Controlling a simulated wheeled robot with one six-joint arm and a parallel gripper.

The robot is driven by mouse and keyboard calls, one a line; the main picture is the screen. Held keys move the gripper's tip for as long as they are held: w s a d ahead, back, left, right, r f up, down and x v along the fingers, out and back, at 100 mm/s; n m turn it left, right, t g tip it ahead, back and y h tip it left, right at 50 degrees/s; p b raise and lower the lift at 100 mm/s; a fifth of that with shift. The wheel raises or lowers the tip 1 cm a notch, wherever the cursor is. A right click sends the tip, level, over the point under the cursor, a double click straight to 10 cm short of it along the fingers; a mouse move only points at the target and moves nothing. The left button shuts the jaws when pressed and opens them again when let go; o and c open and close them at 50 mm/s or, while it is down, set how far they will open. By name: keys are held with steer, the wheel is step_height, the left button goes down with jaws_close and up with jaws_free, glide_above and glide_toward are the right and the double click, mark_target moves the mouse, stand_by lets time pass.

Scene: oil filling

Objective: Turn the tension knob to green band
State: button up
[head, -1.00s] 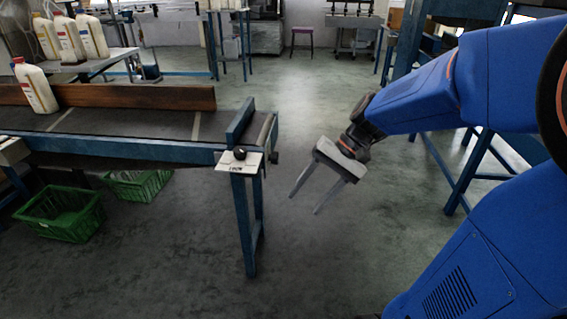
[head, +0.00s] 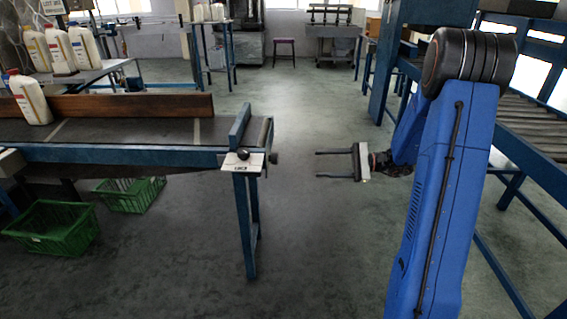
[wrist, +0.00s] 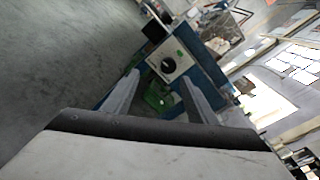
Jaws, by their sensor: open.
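The tension knob (head: 243,154) is a small black knob on a white plate (head: 241,164) at the near right end of the conveyor. In the wrist view the knob (wrist: 168,63) shows dark on its pale plate, ahead of the fingers and apart from them.
The conveyor (head: 120,150) carries a white bottle (head: 31,99) at its left. Green crates (head: 55,228) stand on the floor below. Several bottles stand on a bench (head: 75,75) behind. A blue roller frame (head: 530,130) is at right. The floor between is clear.

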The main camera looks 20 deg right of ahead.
mark_target(273, 158)
steer(key=w+a+m+t, duration=0.1)
steer(key=w+a, duration=0.6)
steer(key=a, duration=0.6)
steer(key=shift+w+a+f, duration=0.2)
steer(key=shift+w+f, duration=0.2)
steer(key=shift+f, duration=0.05)
steer(key=c, duration=1.1)
